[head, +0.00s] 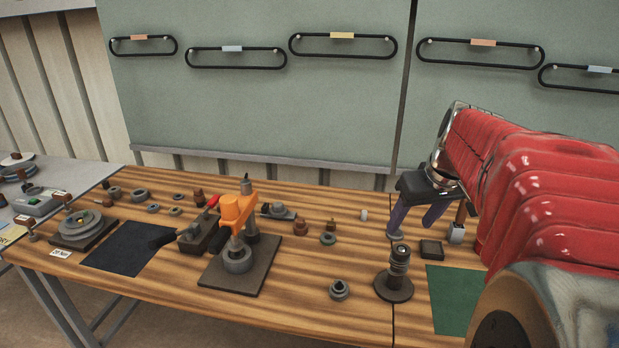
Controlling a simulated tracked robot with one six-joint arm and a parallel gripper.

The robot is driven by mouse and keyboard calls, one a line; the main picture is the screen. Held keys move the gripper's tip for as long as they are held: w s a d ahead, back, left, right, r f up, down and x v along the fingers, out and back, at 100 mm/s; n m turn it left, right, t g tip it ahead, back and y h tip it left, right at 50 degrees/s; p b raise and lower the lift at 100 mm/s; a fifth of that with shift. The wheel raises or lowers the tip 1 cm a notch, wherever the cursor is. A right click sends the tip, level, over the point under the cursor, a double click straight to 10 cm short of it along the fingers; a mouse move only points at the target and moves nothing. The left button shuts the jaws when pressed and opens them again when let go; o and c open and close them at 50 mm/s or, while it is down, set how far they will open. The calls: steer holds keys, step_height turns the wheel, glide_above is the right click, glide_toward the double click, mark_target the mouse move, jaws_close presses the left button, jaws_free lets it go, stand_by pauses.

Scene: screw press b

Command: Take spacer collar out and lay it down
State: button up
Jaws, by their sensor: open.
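An orange screw press (238,212) stands on a dark base plate (222,279) left of the middle of the bench in the head view. A thick grey ring (236,259) sits under its head; it may be the spacer collar, but I cannot tell for sure. A dark stand (393,288) with stacked round parts on its post is at the front right. My gripper (411,231) is at the right, pointing down with its purple fingers apart and nothing visible between them. It appears behind the stand and well to the right of the press.
A black mat (130,248) lies left of the press and a green mat (455,297) at the right, both looking bare. Small round parts are scattered around the press. A grey-headed hammer (457,231) and a dark block (431,249) are near my gripper. Belts hang on the back board.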

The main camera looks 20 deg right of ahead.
mark_target(402, 249)
steer(key=d, duration=0.3)
steer(key=shift+s+d, duration=0.1)
steer(key=shift+d, duration=0.05)
steer(key=shift+f, duration=0.1)
steer(key=x, duration=1.3)
steer(key=shift+f, duration=0.35)
steer(key=shift+c, duration=0.6)
steer(key=shift+r, duration=0.1)
steer(key=c, duration=1.1)
